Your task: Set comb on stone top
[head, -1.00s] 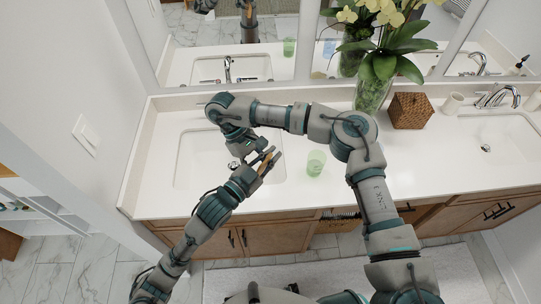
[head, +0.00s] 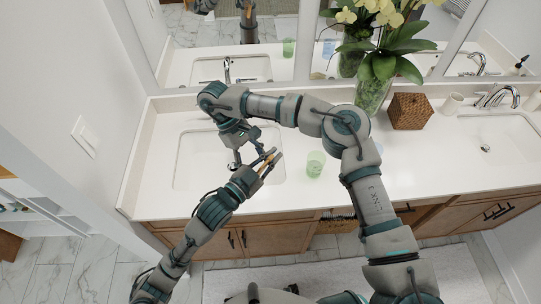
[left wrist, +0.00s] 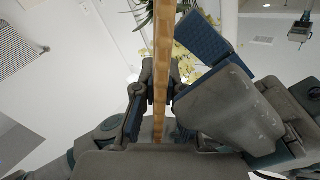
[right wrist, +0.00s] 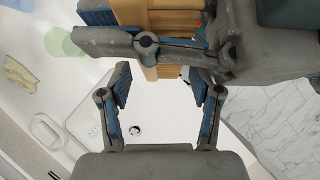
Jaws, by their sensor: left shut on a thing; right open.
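The tan wooden comb (head: 267,162) is held up over the front right part of the left sink. My left gripper (head: 271,158) is shut on it; in the left wrist view the comb (left wrist: 163,50) runs as a narrow strip between the fingers. My right gripper (right wrist: 160,72) is open close to the comb. In the right wrist view the comb (right wrist: 165,72) shows just past its fingertips, partly hidden by my left gripper; I cannot tell whether they touch. The white stone top (head: 335,188) spreads around the sinks.
A green cup (head: 315,164) stands right of the left sink (head: 190,165). A flower vase (head: 371,96), a brown woven box (head: 410,111) and a white cup (head: 452,103) stand farther right. The stone top's front middle is clear. Mirrors rise behind.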

